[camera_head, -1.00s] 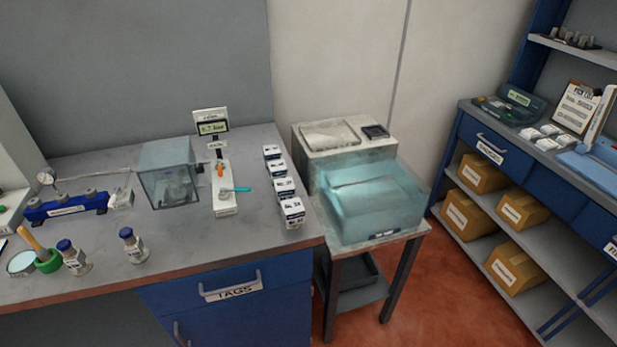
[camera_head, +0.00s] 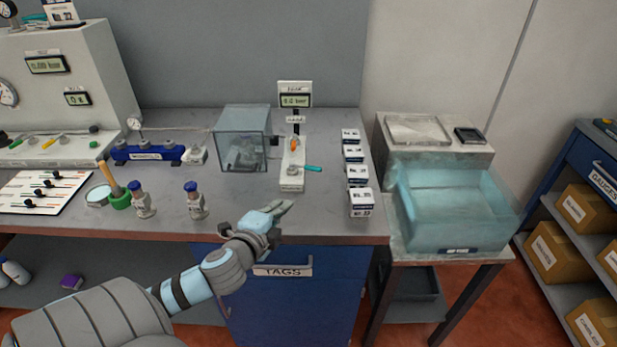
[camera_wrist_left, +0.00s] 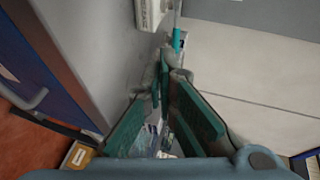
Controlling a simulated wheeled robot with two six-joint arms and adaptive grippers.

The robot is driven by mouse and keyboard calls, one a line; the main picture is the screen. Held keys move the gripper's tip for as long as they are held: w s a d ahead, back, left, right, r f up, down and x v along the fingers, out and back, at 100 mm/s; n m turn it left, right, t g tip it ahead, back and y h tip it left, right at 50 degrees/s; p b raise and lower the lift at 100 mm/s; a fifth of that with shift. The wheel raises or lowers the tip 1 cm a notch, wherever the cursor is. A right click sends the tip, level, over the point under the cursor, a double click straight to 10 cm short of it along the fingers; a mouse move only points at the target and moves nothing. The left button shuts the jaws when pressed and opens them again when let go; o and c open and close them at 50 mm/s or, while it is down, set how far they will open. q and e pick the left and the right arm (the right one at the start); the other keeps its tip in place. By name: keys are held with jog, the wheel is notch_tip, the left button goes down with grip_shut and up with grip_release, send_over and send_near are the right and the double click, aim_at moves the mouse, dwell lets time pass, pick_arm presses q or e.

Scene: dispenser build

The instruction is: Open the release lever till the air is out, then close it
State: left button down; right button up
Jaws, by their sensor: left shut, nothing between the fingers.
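A white valve block (camera_head: 291,183) stands on the bench below a small display (camera_head: 295,101), whose digits are too small to read surely. It carries a teal lever (camera_head: 313,169) pointing right and a small orange lever (camera_head: 297,143); I cannot tell from labels which one is the release lever. A clear chamber (camera_head: 241,150) stands to its left. My left gripper (camera_head: 285,208) is shut and empty near the bench's front edge, in front of the block and apart from it. In the left wrist view the teal lever (camera_wrist_left: 177,39) shows beyond the fingertips. My right gripper is out of view.
Several white boxes (camera_head: 357,174) stand in a row right of the block. Two blue-capped vials (camera_head: 195,200) stand to the left, near a blue manifold (camera_head: 148,153). A teal tub (camera_head: 455,210) is on the side stand. The bench between the gripper and block is clear.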

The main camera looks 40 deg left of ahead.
aim_at(313, 168)
pick_arm(q)
jog(key=shift+m+t+h, duration=0.3)
jog(key=shift+m+t, duration=0.2)
jog(key=shift+m, duration=0.4)
jog(key=x, duration=0.5)
jog(key=r+b+x, duration=0.1)
jog(key=x, duration=0.4)
jog(key=r+x, duration=0.1)
jog(key=x, duration=0.4)
jog(key=shift+w+r+b, duration=0.1)
jog(key=shift+w+b, duration=0.15)
jog(key=shift+b, duration=0.15)
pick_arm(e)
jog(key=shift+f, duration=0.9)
pick_arm(q)
jog(key=shift+d, duration=0.1)
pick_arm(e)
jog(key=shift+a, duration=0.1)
